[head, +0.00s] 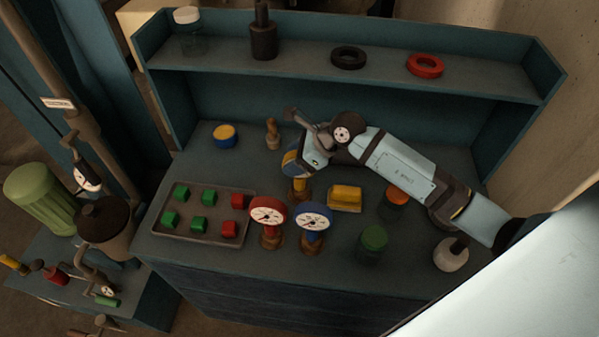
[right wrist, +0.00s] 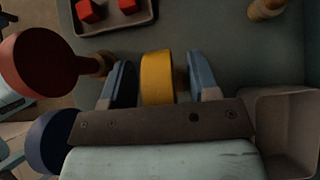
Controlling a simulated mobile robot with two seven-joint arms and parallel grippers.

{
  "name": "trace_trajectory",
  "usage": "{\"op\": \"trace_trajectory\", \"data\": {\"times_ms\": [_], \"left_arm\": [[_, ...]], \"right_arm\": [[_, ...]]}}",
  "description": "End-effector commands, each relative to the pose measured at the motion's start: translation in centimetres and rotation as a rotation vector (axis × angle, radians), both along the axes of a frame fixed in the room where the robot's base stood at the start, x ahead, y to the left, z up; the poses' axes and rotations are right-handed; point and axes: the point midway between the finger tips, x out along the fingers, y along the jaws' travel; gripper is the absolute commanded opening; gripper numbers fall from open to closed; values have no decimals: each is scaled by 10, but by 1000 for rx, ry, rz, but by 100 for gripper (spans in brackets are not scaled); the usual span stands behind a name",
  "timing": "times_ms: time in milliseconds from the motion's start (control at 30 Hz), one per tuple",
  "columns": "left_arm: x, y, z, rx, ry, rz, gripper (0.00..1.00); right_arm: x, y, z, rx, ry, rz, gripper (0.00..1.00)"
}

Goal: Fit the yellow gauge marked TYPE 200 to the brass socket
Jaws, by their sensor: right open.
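The yellow gauge (head: 289,163) stands on the bench, partly hidden behind my right gripper in the head view; its brass-coloured stem shows below. In the right wrist view the yellow gauge (right wrist: 157,78) is seen edge-on between the two blue fingers. My right gripper (head: 303,160) is open around it, with a narrow gap on each side. The TYPE 200 marking cannot be read. I cannot tell for sure which part is the brass socket; pipework with a dial (head: 87,177) stands at the left. My left gripper is not in view.
A red gauge (head: 268,211) and a blue gauge (head: 314,217) stand close in front. A tray (head: 196,236) of red and green blocks lies to the left. A yellow block (head: 345,197), green-lidded jar (head: 374,238) and orange-lidded jar (head: 396,197) stand to the right. A shelf (head: 300,68) runs behind.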

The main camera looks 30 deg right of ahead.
Motion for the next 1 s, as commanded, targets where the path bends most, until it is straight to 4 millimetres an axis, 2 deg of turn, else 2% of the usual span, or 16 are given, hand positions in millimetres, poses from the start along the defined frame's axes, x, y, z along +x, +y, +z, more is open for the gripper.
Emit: {"op": "trace_trajectory", "data": {"times_ms": [100,133,300,367,767,1000], "left_arm": [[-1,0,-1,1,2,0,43],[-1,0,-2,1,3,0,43],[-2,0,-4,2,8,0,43],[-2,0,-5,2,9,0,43],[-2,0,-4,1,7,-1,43],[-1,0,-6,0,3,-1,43]], "right_arm": [[0,0,0,0,0,0,55],[0,0,0,0,0,0,51],[0,0,0,0,0,0,12],[0,0,0,0,0,0,0],[0,0,3,1,-2,-1,0],[1,-1,24,-1,-4,1,0]]}}
